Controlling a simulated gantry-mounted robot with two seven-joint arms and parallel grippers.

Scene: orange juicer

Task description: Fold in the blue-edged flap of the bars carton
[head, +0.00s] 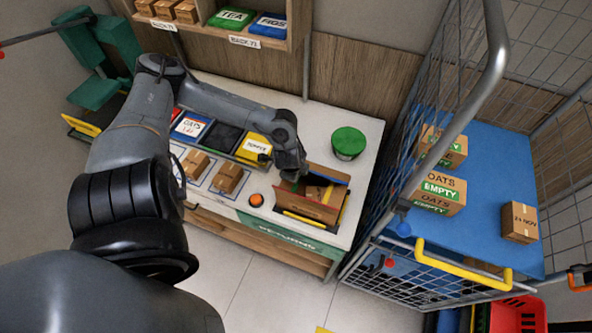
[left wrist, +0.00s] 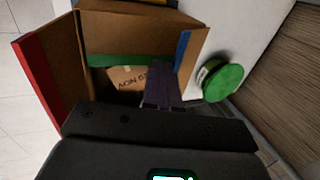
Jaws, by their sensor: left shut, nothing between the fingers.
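The bars carton (head: 306,208) is a brown box standing open on the white counter. The left wrist view looks into the carton (left wrist: 110,30). Its blue-edged flap (left wrist: 185,48) stands up at the right side of the opening, and a red-edged flap (left wrist: 42,80) sticks outward at the left. A green-edged strip (left wrist: 125,60) crosses the opening. A smaller brown box with a "NOV" label (left wrist: 126,77) shows inside. My left gripper (head: 298,176) is shut and empty at the carton; its fingers (left wrist: 163,80) are close to the blue-edged flap. I cannot tell whether they touch it. My right gripper is out of view.
A green round tub (head: 348,143) stands on the counter beyond the carton. An orange button (head: 256,200) and small boxes on trays (head: 228,180) lie left of it. A wire cage cart (head: 400,190) with a blue shelf and cartons stands right.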

